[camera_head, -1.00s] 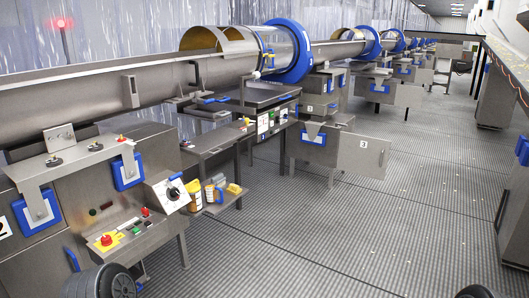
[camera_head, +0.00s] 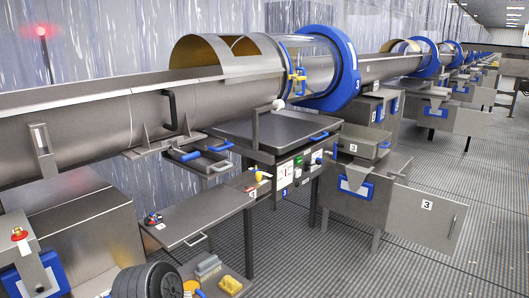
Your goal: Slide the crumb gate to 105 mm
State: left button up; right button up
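I cannot pick out the crumb gate or a millimetre scale with certainty. Under the long steel trough (camera_head: 80,115) is a small tray (camera_head: 206,160) with blue and pale handles. A clear drum with a blue ring (camera_head: 345,68) lies behind the cabinet.
A steel shelf (camera_head: 190,222) with a small handle juts out low in front of the cabinet. Below it are a yellow block (camera_head: 230,285) and a grey brush-like item (camera_head: 208,267). Ribbed floor (camera_head: 330,270) is clear at lower right.

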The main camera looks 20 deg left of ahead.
aim_at(210, 141)
jog(key=i+l+u, duration=0.15)
jog(key=i+u, duration=0.3)
jog(key=i+l+u, duration=1.3)
jog(key=l, duration=0.2)
